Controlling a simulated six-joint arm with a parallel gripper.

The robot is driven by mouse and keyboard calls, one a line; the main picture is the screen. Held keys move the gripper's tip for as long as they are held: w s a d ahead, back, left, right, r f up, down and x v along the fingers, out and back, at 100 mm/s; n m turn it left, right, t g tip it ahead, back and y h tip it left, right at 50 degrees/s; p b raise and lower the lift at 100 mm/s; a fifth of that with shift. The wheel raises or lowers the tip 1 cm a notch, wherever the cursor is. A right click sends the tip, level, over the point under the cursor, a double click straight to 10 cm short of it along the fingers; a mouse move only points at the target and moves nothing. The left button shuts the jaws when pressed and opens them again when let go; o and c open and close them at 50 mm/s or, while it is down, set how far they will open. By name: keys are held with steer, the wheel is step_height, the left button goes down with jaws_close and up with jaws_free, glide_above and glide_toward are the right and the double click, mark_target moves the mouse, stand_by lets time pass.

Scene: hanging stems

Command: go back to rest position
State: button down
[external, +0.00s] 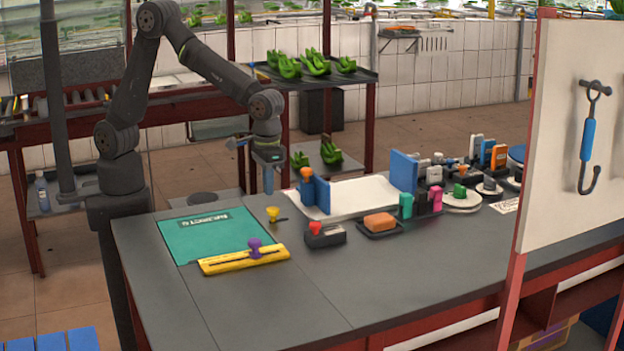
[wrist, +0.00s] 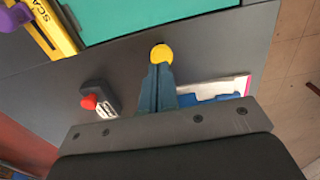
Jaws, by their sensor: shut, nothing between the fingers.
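My gripper (external: 268,188) hangs from my arm above the grey table, pointing down, beside the left end of the white tray. Its fingers are shut with nothing between them. In the wrist view, the blue-grey fingers of my gripper (wrist: 158,75) are together at the picture's centre. A yellow knob (external: 273,214) stands on the table just below and in front of the gripper. In the wrist view the yellow knob (wrist: 162,54) shows just beyond the fingertips; whether they touch cannot be told there.
A blue-ended white tray (external: 350,196) lies right of my gripper. A green mat (external: 215,232), a yellow scale bar (external: 240,261) with a purple knob and a black block (external: 326,237) with a red knob lie nearby. The table's front is clear. A panel with a hook (external: 588,140) stands right.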

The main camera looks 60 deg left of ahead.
step_height(320, 180, up, 6)
stand_by(0.4)
steer(key=shift+m+h, duration=0.8)
steer(key=shift+h, duration=0.1)
steer(key=shift+d+r, duration=1.3)
steer(key=shift+d, duration=0.25)
steer(key=shift+a, duration=0.1)
